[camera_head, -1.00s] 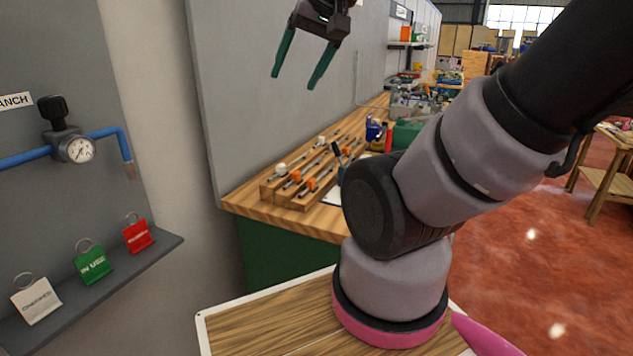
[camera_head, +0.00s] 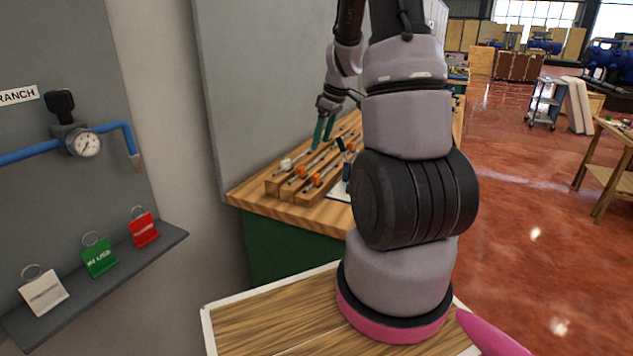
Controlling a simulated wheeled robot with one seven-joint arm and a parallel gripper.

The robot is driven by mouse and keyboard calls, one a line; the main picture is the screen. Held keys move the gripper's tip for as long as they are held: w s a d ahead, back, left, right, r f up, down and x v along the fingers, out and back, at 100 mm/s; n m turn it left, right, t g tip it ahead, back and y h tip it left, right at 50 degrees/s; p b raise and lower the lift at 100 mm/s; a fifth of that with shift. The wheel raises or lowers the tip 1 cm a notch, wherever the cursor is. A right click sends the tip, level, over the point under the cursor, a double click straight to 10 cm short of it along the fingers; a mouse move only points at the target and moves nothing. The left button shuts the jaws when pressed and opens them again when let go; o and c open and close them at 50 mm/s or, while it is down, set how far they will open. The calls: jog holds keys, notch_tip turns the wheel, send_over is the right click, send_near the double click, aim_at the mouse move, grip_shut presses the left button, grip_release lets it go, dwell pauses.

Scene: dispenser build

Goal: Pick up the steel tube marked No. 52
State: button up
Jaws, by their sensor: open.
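Several thin steel tubes lie in a stepped wooden rack (camera_head: 274,187) on the workbench, some with orange or white fittings. One tube with an orange fitting (camera_head: 301,172) lies in the middle row. No number is readable at this size, so I cannot tell which tube is No. 52. My gripper (camera_head: 322,138) points down over the back part of the rack, its two green fingers apart. I see nothing between them. I cannot tell how far above the tubes the fingertips are. My arm hides the right side of the bench.
A grey wall panel (camera_head: 262,80) stands close behind and left of the rack. The wooden bench top (camera_head: 243,196) has a green cabinet below. At left are a pressure gauge (camera_head: 85,145) on a blue pipe and a shelf (camera_head: 125,262) with white, green and red tags.

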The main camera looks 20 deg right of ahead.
send_over(316, 175)
jog(key=s, duration=0.1)
notch_tip(316, 175, down, 6)
jog(key=shift+d+x, duration=0.2)
jog(key=shift+x, duration=0.8)
jog(key=shift+d+x, duration=0.25)
jog(key=shift+x, duration=0.75)
jog(key=shift+d+x, duration=0.2)
jog(key=shift+x, duration=0.8)
jog(key=shift+s+f, duration=0.1)
jog(key=shift+s, duration=0.1)
grip_shut()
